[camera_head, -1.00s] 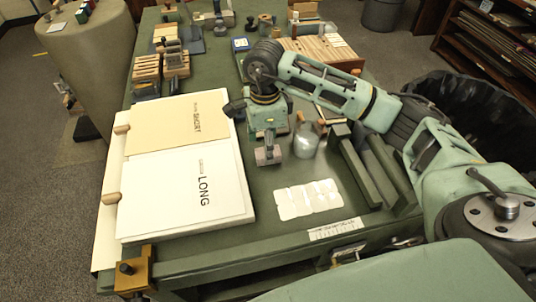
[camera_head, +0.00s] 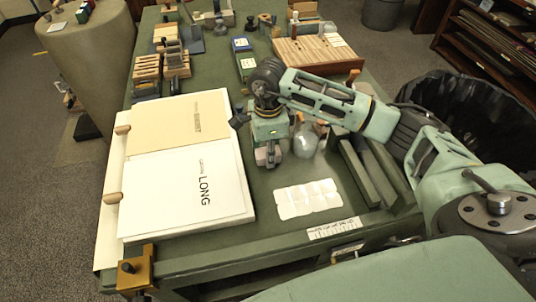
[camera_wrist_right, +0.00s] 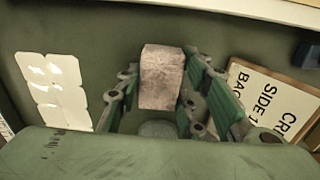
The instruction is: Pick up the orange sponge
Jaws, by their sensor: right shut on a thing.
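My right gripper (camera_head: 268,157) comes in from the right and points down over the green table, just right of the large white sheets. In the right wrist view its fingers (camera_wrist_right: 170,95) are shut on a small pinkish-brown block (camera_wrist_right: 162,78). The block looks pale and rough, more pink than orange, and I cannot tell for sure that it is the orange sponge. In the head view only a small part of it shows between the fingers. I cannot tell whether it touches the table. No other clearly orange sponge shows. My left gripper is not in view.
A stack of sheets (camera_head: 150,195) marked SHORT and LONG lies left of the gripper. A clear round glass vessel (camera_head: 305,143) stands close on its right, with dark green bars (camera_head: 365,175) beyond. White patches (camera_head: 308,199) lie nearer the front edge. A slatted wooden board (camera_head: 315,54) lies behind.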

